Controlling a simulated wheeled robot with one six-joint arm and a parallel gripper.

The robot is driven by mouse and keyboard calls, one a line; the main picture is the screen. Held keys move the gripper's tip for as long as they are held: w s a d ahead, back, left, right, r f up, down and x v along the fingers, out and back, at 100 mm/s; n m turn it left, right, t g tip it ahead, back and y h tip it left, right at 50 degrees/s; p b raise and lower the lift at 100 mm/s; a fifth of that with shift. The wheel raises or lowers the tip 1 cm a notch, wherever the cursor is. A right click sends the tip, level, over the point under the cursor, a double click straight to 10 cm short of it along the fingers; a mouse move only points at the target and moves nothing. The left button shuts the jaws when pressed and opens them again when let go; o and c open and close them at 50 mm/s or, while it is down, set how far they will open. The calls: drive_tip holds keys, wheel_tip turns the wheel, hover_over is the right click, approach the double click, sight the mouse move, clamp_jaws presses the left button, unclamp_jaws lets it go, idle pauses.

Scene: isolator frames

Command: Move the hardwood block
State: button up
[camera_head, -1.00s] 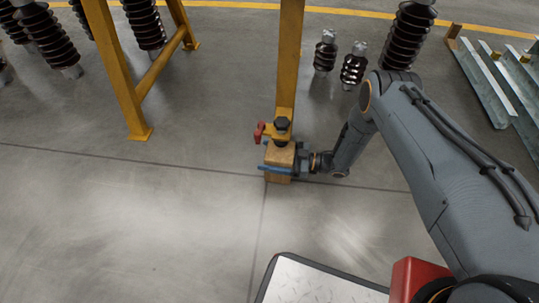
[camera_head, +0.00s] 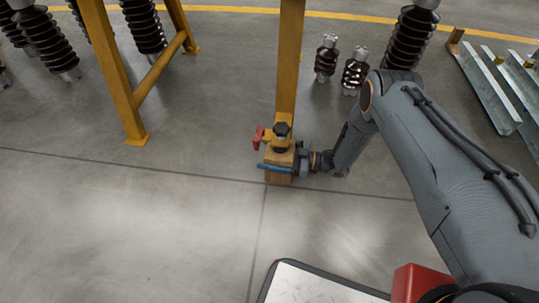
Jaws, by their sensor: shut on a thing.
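The hardwood block (camera_head: 279,177) is a brown wooden piece at the foot of a yellow upright post, low near the concrete floor. My gripper (camera_head: 280,168) reaches it from the right and is shut on it, with a blue finger across the block's front face. A dark knob and a red handle (camera_head: 257,138) sit just above the block, at the post's foot. The block's far side and the other finger are mostly hidden. I cannot tell whether the block touches the floor.
The yellow post (camera_head: 287,70) rises directly behind the block. A yellow frame leg (camera_head: 118,75) stands to the left. Brown ribbed insulators (camera_head: 355,70) stand at the back, and metal channels (camera_head: 485,85) lie at the right. The floor (camera_head: 110,220) at front left is clear.

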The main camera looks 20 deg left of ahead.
sight(291, 157)
drive_tip(key=o, duration=2)
drive_tip(key=shift+w+d+p, duration=0.25)
drive_tip(key=shift+d+p, duration=0.05)
drive_tip(key=shift+d, duration=1)
drive_tip(key=shift+w+d+p, duration=0.25)
drive_tip(key=shift+d+p, duration=0.1)
drive_tip(key=shift+d, duration=0.9)
drive_tip(key=shift+w+d+p, duration=0.25)
drive_tip(key=shift+d+p, duration=0.05)
drive_tip(key=shift+d, duration=1)
